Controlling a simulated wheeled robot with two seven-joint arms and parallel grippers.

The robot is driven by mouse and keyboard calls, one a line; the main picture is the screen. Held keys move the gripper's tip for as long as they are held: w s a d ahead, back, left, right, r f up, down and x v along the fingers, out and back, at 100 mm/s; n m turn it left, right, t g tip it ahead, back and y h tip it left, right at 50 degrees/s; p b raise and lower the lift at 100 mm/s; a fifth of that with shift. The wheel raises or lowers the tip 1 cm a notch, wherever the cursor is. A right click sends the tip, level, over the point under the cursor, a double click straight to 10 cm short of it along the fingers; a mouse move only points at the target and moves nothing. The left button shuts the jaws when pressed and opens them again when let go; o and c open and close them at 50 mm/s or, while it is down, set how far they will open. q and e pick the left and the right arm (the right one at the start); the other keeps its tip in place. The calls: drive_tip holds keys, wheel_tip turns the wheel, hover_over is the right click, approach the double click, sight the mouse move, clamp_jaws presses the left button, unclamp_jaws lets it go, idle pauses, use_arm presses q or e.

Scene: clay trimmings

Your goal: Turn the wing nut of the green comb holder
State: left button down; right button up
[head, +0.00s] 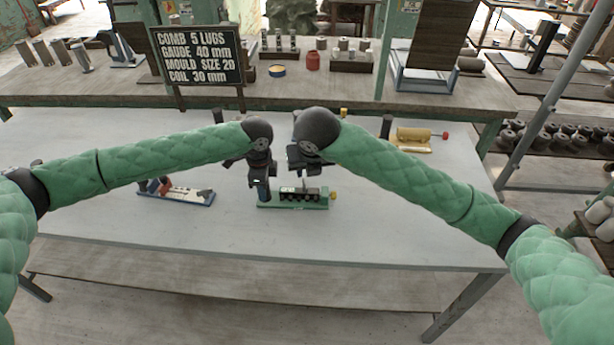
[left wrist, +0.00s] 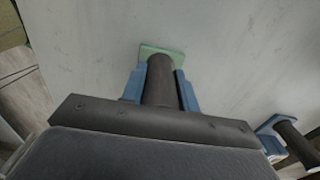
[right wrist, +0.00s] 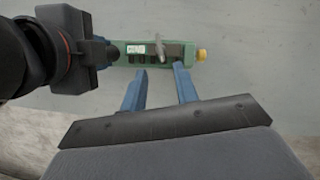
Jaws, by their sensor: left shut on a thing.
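The green comb holder (head: 264,205) lies on the pale table, with a dark row of slots along its base and a yellow knob at its right end. My left gripper (head: 262,187) is shut on its dark upright handle (left wrist: 160,78) at the left end. The right wrist view shows the green base (right wrist: 120,46), the yellow knob (right wrist: 201,55) and a grey wing nut (right wrist: 160,44). My right gripper (right wrist: 160,75) is open, its blue fingers apart on the near side of the wing nut, with nothing between them. In the head view, the right gripper (head: 303,168) is above the holder.
A blue-based holder (head: 185,196) is to the left on the table, and a yellow one (head: 412,140) at the back right. A black sign (head: 198,55) reads comb 5 lugs, gauge 40 mm, mould size 20, coil 30 mm. The table front is clear.

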drive_tip(key=v, duration=0.3)
drive_tip(key=shift+s+r, duration=0.1)
use_arm(q)
drive_tip(key=c, duration=1)
unclamp_jaws()
drive_tip(key=shift+r, duration=0.1)
